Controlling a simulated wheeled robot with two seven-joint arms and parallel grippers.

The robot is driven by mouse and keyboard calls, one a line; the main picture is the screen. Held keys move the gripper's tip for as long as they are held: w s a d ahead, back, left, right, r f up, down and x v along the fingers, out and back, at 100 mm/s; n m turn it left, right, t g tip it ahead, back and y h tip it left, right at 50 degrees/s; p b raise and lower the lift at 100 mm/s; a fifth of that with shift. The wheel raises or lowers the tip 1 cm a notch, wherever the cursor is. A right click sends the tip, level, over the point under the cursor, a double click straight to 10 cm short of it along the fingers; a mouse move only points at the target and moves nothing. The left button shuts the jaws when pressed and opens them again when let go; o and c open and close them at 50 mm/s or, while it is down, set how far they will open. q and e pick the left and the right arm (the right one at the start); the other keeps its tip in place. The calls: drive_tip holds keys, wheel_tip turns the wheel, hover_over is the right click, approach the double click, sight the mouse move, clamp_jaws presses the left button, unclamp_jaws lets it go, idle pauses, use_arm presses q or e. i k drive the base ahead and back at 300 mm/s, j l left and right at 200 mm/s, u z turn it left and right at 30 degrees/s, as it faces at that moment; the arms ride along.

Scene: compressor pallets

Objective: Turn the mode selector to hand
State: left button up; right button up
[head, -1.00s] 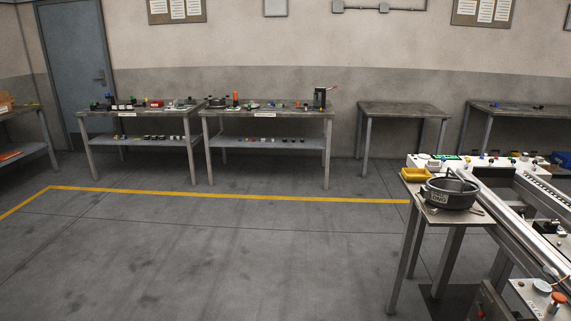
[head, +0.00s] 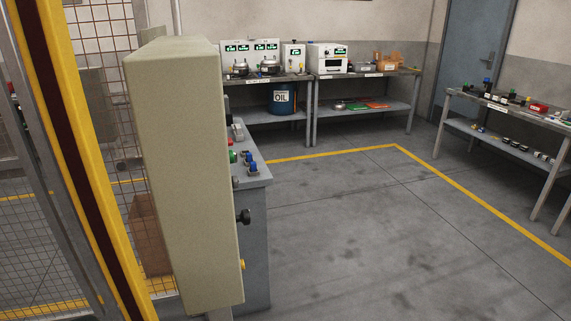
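A tall beige cabinet (head: 185,170) stands close in front, left of the middle in the head view, seen from its side. A black knob (head: 243,216) sticks out from its right-hand face, with a small yellow part (head: 242,264) below it. I cannot tell whether the knob is the mode selector, and no markings or hand position can be read from this angle. Neither of my grippers is in view.
A grey console (head: 257,178) with coloured buttons stands behind the cabinet. A yellow post (head: 92,160) and mesh fence are at left. Benches with instruments (head: 327,58) and a blue oil drum (head: 283,99) line the back. Open floor (head: 360,220) lies to the right.

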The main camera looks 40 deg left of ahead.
sight(244, 217)
drive_tip(key=i+u, duration=0.15)
drive_tip(key=u, duration=0.25)
drive_tip(key=i+u, duration=0.1)
drive_tip(key=u, duration=0.3)
drive_tip(key=i+l+u, duration=0.1)
drive_tip(key=u, duration=0.3)
drive_tip(key=i+l+u, duration=0.1)
drive_tip(key=u, duration=0.3)
drive_tip(key=i+l+u, duration=0.25)
drive_tip(key=u, duration=0.15)
drive_tip(key=i+l+u, duration=0.2)
drive_tip(key=l+u, duration=0.2)
